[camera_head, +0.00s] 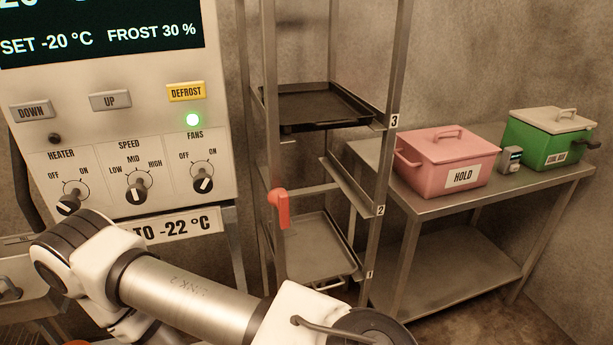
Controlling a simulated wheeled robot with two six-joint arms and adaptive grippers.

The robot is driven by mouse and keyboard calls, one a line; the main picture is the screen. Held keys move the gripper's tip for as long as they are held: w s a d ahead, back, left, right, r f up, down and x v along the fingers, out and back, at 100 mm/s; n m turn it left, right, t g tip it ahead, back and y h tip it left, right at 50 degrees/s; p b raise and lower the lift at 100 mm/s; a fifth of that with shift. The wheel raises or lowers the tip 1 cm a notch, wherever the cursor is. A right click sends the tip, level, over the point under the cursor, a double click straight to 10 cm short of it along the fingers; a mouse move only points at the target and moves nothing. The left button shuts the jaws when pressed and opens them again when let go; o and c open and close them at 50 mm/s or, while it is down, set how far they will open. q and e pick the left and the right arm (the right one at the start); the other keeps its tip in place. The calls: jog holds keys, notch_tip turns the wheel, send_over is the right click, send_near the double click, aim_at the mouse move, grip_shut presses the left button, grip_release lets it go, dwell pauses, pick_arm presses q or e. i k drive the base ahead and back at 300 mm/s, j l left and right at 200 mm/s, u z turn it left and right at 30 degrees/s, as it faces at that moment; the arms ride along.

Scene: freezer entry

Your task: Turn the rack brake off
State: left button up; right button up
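The metal rack (384,160) stands in the middle of the camera_head view. A red lever (280,207), which looks like the rack brake, is mounted on the rack's left front side, at about the height of the level marked 2. Its handle hangs downward from a short top part. No brake label is readable on it. White and grey links of my arm cross the bottom of the view below the lever, apart from it in the picture. Neither gripper's fingers show.
A control panel (120,110) with knobs and a lit green lamp stands at left. The rack holds a dark tray (318,107) at level 3 and a grey tray (318,250) at level 1. At right, a steel table (440,207) bears a pink HOLD box (447,160) and a green box (550,137).

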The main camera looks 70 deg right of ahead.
aim_at(281, 204)
jog(key=z, duration=2.15)
